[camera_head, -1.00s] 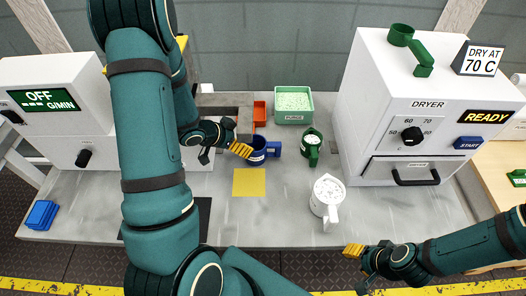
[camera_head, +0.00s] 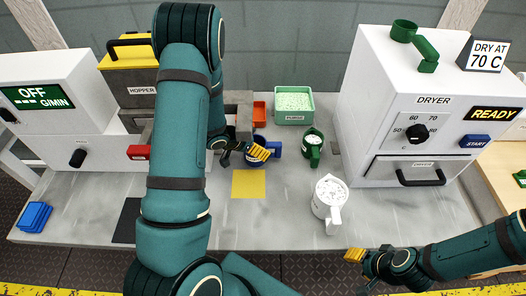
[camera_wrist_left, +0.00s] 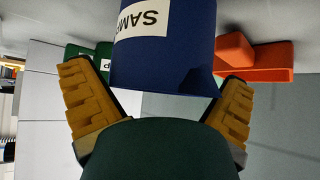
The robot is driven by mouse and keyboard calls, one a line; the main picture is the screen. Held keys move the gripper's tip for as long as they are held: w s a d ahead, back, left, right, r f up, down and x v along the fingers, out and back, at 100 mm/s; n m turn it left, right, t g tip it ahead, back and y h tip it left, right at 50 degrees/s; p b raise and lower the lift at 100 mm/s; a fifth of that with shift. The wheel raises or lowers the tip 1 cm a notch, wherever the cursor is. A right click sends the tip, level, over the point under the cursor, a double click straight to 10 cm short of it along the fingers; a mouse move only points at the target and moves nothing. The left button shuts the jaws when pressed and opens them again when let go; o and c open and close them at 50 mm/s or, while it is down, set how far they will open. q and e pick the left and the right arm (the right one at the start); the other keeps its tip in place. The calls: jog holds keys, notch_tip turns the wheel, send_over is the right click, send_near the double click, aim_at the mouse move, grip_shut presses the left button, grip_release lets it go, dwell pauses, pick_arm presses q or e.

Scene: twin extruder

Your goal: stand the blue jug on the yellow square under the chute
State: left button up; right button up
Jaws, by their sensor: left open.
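The blue jug (camera_head: 258,164) stands on the grey bench just behind the yellow square (camera_head: 249,184), partly hidden by my left gripper. My left gripper (camera_head: 262,152) is at the jug, over its upper part. In the left wrist view, the blue jug (camera_wrist_left: 165,50) with a white label stands between the spread yellow fingers of my left gripper (camera_wrist_left: 160,100), and I see gaps on both sides. The chute is not clearly visible behind my left arm. My right gripper (camera_head: 355,255) hangs over the front of the bench, away from the jug; its opening is unclear.
A green jug (camera_head: 313,146) and a white jug (camera_head: 328,203) of pellets stand to the right. A green bin (camera_head: 293,107) and a red-orange object (camera_head: 259,114) are behind. The white dryer (camera_head: 420,120) fills the right side. A blue block (camera_head: 34,217) lies far left.

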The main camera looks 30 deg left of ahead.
pick_arm(q)
jog(key=c, duration=1.1)
jog(key=shift+r, duration=0.1)
